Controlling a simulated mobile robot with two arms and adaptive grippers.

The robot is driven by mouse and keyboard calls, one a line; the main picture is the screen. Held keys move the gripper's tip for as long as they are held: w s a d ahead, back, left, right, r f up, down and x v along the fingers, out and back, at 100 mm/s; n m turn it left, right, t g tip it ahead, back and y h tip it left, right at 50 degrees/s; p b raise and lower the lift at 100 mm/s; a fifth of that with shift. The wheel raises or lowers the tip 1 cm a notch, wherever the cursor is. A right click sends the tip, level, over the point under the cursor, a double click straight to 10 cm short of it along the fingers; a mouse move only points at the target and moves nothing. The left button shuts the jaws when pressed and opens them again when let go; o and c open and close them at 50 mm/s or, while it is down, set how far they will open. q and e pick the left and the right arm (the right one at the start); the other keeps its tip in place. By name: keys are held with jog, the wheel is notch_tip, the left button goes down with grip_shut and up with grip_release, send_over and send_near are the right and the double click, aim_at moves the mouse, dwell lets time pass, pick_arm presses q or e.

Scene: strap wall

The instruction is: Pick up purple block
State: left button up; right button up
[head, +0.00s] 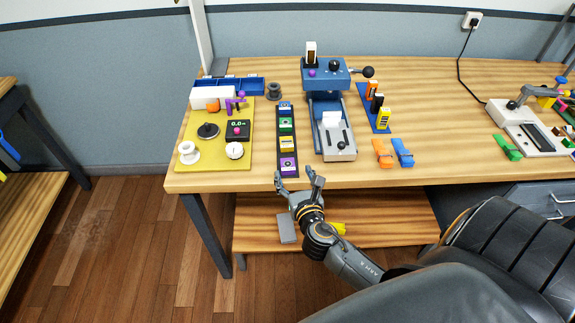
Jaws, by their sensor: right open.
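The purple block (288,164) sits at the near end of a dark strip tray (280,147) on the wooden table, close to the front edge. A yellow, a green and a blue block sit behind it in the same strip. My right gripper (297,177) is open and empty at the table's front edge, just in front of the purple block. Its fingers are spread and point toward the table; whether one touches the strip I cannot tell. My left gripper is not in view.
A yellow board (215,155) with small parts lies left of the strip. A blue-grey machine (327,80) stands right of it. Orange (382,153) and blue (402,152) clips lie further right. Bare tabletop (440,110) lies beyond them. A shelf (260,232) is below.

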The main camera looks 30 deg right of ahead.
aim_at(289, 167)
jog(key=x, duration=0.5)
jog(key=shift+w+a+r+p, duration=0.1)
jog(key=shift+w+a+p, duration=0.05)
jog(key=shift+a+p, duration=0.2)
jog(key=shift+r, duration=0.1)
grip_shut()
